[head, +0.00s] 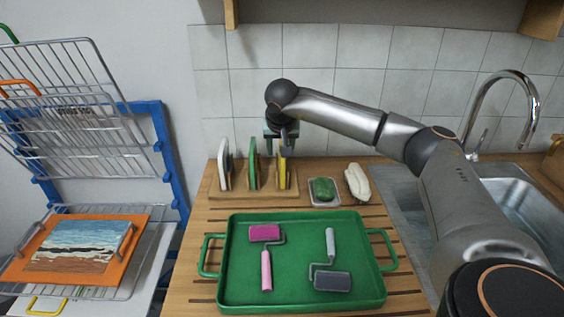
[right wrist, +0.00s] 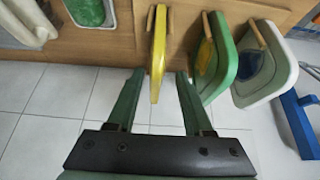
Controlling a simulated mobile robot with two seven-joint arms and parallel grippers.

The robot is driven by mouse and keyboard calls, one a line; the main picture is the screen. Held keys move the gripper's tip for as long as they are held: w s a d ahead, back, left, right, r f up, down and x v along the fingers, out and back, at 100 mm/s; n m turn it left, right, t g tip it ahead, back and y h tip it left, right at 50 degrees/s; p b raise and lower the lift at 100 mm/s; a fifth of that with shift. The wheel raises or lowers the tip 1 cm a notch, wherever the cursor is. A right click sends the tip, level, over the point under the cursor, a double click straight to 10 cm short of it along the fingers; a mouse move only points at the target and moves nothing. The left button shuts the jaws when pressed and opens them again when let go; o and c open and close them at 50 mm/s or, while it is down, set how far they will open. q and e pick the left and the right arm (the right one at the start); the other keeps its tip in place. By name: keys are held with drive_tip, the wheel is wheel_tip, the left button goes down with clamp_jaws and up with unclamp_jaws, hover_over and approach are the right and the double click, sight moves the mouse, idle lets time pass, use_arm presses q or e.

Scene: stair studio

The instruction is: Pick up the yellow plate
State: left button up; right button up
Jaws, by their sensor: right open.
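The yellow plate (head: 283,172) stands on edge in the right-hand part of a wooden rack (head: 240,196) at the back of the counter. In the right wrist view the yellow plate (right wrist: 158,52) shows edge-on, reaching toward the space between my two green fingers. My right gripper (head: 282,134) is directly above the plate and points down. Its fingers (right wrist: 159,77) are open, one on each side of the plate's edge, with a gap on both sides. My left gripper is not in view.
A green plate (head: 253,166) and a white plate (head: 224,168) stand left of the yellow one. A green tray (head: 232,290) with two rollers lies in front. The tiled wall (head: 245,90) is close behind.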

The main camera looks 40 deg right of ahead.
drive_tip(key=shift+d+x, duration=0.2)
drive_tip(key=shift+x, duration=2.95)
drive_tip(key=shift+s, duration=0.2)
drive_tip(key=shift+r, duration=0.1)
drive_tip(key=shift+c, duration=0.3)
clamp_jaws()
